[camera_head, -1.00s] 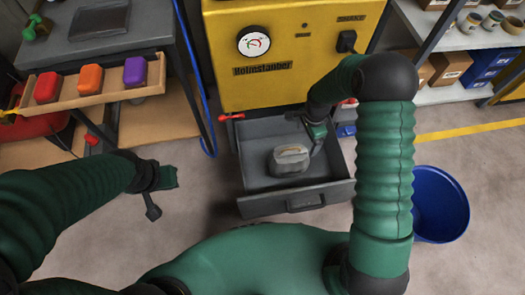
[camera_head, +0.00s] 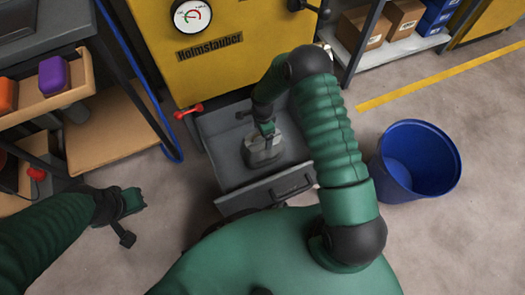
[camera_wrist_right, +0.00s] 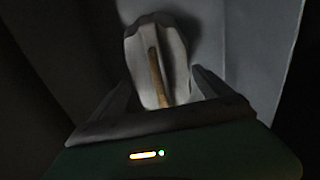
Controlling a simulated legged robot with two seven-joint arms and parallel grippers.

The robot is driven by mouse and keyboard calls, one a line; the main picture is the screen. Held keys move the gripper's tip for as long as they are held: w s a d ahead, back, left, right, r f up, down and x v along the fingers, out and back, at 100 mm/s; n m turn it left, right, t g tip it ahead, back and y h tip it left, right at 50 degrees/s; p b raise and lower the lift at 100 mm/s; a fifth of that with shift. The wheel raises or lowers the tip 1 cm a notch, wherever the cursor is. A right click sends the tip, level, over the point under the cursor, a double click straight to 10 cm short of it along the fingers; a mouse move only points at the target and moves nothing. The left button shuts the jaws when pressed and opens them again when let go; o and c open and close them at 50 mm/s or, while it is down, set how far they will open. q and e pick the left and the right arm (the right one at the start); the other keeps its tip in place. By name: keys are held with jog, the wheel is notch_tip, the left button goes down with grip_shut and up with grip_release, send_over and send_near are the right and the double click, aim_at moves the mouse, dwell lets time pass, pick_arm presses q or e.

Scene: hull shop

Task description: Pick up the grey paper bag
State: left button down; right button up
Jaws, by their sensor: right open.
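The grey paper bag (camera_head: 263,153) stands in the pulled-out grey drawer (camera_head: 228,172) under the yellow machine. My right gripper (camera_head: 268,133) is right above the bag and hides part of its top. In the right wrist view the bag (camera_wrist_right: 150,45) shows pale, with a tan strip down its middle. The open fingers of the right gripper (camera_wrist_right: 162,88) are on either side of the bag's near part. I cannot tell whether they touch it. My left gripper (camera_head: 138,200) hangs over the floor at the left, far from the bag; its fingers are too small to read.
The drawer walls stand close around the bag. A blue bucket (camera_head: 415,160) stands on the floor at the right. A red handle (camera_head: 188,110) sticks out beside the drawer. A bench with a wooden rack (camera_head: 50,100) is at the left, shelves with boxes at the back right.

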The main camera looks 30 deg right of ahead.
notch_tip(320, 180, down, 3)
jog(key=shift+b, duration=0.35)
jog(key=shift+r, duration=0.15)
jog(key=shift+w, duration=0.1)
grip_shut()
